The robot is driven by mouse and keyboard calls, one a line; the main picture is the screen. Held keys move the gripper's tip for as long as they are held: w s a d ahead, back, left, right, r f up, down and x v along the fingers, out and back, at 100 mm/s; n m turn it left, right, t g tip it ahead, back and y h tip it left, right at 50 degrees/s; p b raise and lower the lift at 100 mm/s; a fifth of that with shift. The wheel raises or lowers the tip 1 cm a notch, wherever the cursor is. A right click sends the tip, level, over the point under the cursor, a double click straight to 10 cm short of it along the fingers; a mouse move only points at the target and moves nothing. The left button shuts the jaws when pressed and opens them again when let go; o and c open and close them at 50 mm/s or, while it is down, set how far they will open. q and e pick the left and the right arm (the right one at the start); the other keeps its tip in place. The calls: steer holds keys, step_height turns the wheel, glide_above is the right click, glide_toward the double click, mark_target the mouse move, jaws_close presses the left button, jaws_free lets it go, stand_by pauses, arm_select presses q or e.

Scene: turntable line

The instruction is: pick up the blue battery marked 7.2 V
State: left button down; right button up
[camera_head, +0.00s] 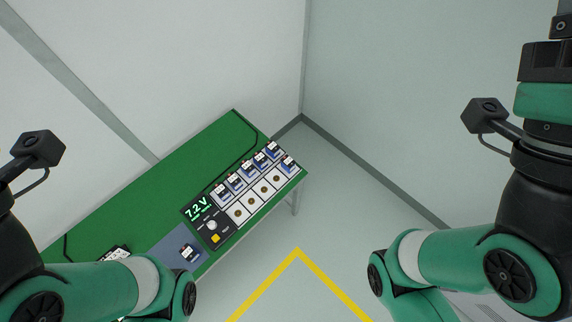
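Several small blue batteries with white labels stand on the green table (160,192). A row of them runs along the back of a white slotted tray (238,214), from the battery (221,192) nearest the display to the battery (272,150) at the far end. One more battery (288,165) sits in the front row at the right end. Another battery (188,252) is on a grey-blue pad (168,246). The labels are too small to read, so I cannot tell which is marked 7.2 V. Both my arms are at the sides; neither gripper's fingers show.
A black control panel (203,226) shows "7.2 V" in green, with a knob and a yellow button. The front row's other places look empty, with round marks. A black-and-white item (117,253) lies partly behind my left arm. Yellow tape (297,251) marks the clear floor.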

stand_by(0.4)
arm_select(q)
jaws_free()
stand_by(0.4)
